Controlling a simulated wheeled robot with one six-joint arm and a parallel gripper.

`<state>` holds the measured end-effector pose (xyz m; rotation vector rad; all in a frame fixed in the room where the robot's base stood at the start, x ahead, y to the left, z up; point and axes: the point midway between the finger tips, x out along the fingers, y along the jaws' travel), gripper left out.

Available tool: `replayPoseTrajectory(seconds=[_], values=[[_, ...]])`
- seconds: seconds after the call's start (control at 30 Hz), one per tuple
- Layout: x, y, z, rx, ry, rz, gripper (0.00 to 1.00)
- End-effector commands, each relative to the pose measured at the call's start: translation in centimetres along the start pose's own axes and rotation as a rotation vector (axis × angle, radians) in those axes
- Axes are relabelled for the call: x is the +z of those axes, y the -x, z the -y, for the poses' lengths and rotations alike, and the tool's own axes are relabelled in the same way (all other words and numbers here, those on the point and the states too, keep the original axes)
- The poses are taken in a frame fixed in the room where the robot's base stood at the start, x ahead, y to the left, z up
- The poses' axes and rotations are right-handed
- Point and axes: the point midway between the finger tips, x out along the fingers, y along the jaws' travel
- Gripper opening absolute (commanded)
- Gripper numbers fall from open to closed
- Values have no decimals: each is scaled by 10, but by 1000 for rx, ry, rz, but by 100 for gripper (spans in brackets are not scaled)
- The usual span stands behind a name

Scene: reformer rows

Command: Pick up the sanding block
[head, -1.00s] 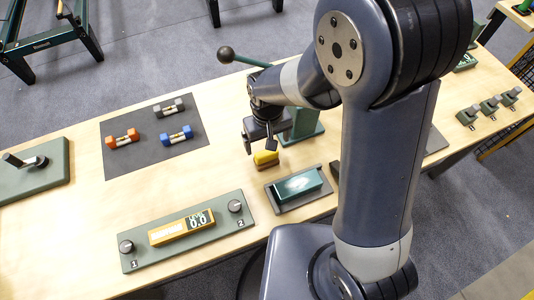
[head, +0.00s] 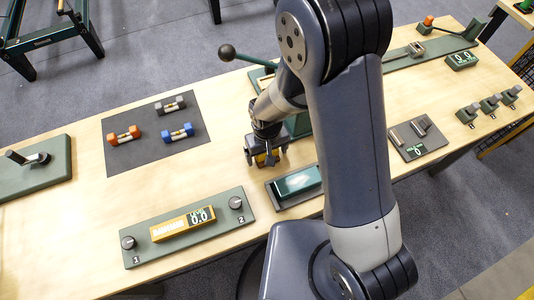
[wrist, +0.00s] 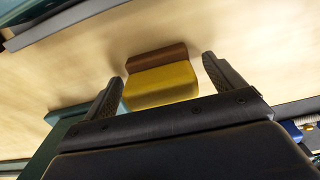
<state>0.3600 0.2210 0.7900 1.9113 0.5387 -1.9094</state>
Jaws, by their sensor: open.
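The sanding block, yellow with a brown layer along one side, lies on the wooden table. In the wrist view the sanding block (wrist: 162,85) sits between the two fingers of my gripper (wrist: 165,82), with a gap on each side. The left finger is close to it and the right finger a little farther off. In the head view my gripper (head: 266,160) is low over the sanding block (head: 265,159), which is mostly hidden by it. My gripper is open and holds nothing.
A dark tray with a teal block (head: 298,181) stands just right of the gripper. A green lever press (head: 297,125) is close behind. A grey mat (head: 155,108) with small dumbbells lies to the left. A level panel (head: 188,226) is in front. Bare table lies left of the gripper.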

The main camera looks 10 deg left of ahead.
Motion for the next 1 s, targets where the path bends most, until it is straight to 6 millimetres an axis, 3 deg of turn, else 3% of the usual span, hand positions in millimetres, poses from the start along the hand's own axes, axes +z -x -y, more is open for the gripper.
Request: replayPoseTrajectory(seconds=[0.63,1.0], values=[[0,0,0,0,0,0,40],[-1,8,0,0,0,-1,39]])
